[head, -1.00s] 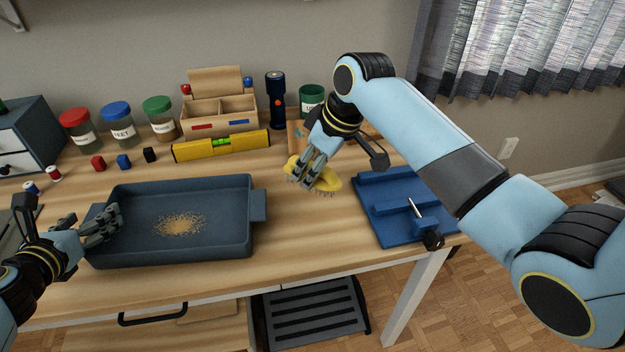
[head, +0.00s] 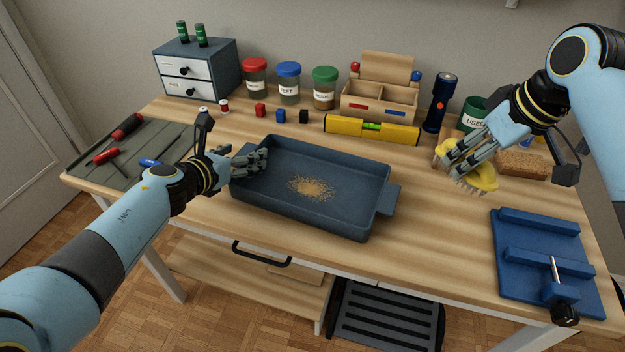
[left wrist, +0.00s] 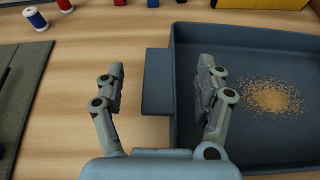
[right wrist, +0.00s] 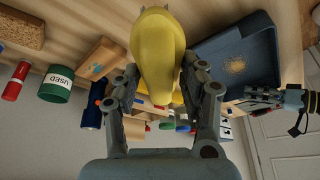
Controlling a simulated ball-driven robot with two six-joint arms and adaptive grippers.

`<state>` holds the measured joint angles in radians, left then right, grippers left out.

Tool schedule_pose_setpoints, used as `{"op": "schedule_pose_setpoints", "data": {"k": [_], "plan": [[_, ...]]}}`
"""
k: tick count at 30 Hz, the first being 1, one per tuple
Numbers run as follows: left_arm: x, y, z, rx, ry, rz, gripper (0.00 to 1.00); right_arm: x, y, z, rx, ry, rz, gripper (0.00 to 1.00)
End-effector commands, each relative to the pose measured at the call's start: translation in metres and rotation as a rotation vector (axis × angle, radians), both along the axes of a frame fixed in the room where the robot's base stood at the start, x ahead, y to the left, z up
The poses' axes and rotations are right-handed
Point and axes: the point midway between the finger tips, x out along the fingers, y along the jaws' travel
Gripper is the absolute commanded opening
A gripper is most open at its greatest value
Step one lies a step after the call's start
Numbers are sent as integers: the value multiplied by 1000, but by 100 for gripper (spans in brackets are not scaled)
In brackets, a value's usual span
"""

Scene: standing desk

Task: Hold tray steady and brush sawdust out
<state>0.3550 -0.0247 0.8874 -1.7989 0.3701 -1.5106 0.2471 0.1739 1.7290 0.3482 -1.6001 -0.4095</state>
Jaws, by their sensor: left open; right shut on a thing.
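The dark blue-grey tray (head: 345,214) sits on the desk with a patch of sawdust (head: 312,187) near the middle of its floor. My left gripper (head: 258,160) is at the tray's left end. In the left wrist view its open fingers (left wrist: 160,85) stand either side of the tray's end handle (left wrist: 157,82), one finger over the tray's inside. My right gripper (head: 463,158) is shut on a yellow brush (head: 484,178), bristles downward, right of the tray. The brush also shows between its fingers in the right wrist view (right wrist: 157,50).
A blue vise-like fixture (head: 545,262) lies at the front right. A yellow level (head: 372,129), jars (head: 289,82), a wooden organizer (head: 380,102) and a flashlight (head: 440,102) line the back. A grey mat with tools (head: 128,158) is at left. Desk between tray and fixture is clear.

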Motion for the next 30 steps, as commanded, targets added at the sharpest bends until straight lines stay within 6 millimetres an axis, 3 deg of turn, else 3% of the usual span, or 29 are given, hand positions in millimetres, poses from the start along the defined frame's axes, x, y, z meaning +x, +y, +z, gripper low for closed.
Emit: {"op": "schedule_pose_setpoints", "data": {"k": [2,8,20,30], "plan": [[0,0,0,0,0,0,74,0,0,0,0,-1,0,1],[0,0,0,0,0,0,98,0,0,0,0,-1,0,1],[-6,3,1,1,0,0,98,0,0,0,0,-1,0,1],[-53,23,22,3,0,0,98,0,0,0,0,-1,0,1]]}}
